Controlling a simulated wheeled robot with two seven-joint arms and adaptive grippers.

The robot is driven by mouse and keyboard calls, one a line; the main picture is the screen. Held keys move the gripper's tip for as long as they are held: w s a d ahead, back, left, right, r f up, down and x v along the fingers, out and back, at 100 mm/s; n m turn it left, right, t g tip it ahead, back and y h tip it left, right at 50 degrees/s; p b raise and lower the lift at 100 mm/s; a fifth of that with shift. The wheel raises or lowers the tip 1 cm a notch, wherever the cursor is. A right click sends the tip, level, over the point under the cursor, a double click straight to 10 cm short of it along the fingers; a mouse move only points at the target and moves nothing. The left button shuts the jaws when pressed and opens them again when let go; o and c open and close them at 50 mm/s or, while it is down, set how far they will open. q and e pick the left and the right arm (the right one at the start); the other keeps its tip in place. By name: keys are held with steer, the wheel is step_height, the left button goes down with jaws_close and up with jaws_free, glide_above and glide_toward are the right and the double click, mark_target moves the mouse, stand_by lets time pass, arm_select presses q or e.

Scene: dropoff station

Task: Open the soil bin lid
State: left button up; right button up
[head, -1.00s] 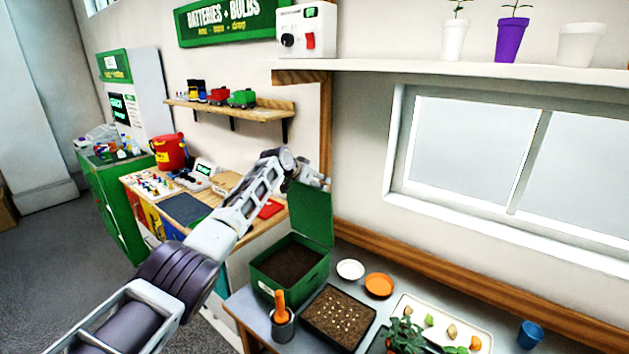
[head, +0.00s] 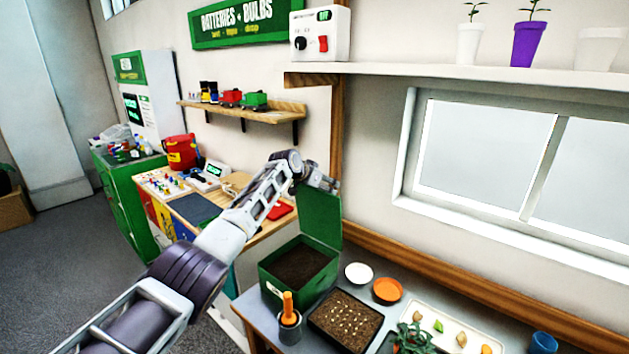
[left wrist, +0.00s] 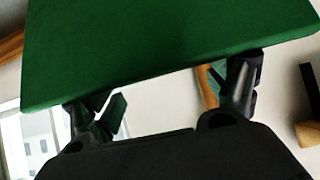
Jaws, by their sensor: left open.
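The green soil bin (head: 290,284) stands on the grey table with dark soil showing inside. Its green lid (head: 321,216) stands upright at the bin's back edge, so the bin is open. My left gripper (head: 322,184) is at the top edge of the lid, partly hidden behind it in the head view. In the left wrist view the lid (left wrist: 165,45) fills the upper part, in front of the open fingers (left wrist: 170,105). Whether the fingers touch the lid I cannot tell. My right gripper is not in view.
A seed tray (head: 346,320), a grey pot with an orange-handled tool (head: 289,318), a white saucer (head: 359,272) and an orange saucer (head: 388,290) stand close to the bin. A wooden post (head: 337,110) and wall are behind the lid.

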arm_select(q)
steer(key=shift+s+f, duration=0.25)
steer(key=shift+f, duration=0.4)
steer(key=shift+s+f, duration=0.25)
steer(key=shift+f, duration=0.35)
steer(key=shift+s+a+r, duration=0.25)
steer(key=shift+s+r, duration=0.05)
steer(key=shift+r, duration=0.25)
steer(key=shift+s+a+r, duration=0.3)
steer(key=shift+r, duration=0.3)
steer(key=shift+s+a+r, duration=0.25)
steer(key=shift+s+r, duration=0.05)
steer(key=shift+r, duration=0.25)
steer(key=v, duration=0.9)
steer(key=shift+w+r, duration=0.35)
steer(key=shift+w, duration=0.05)
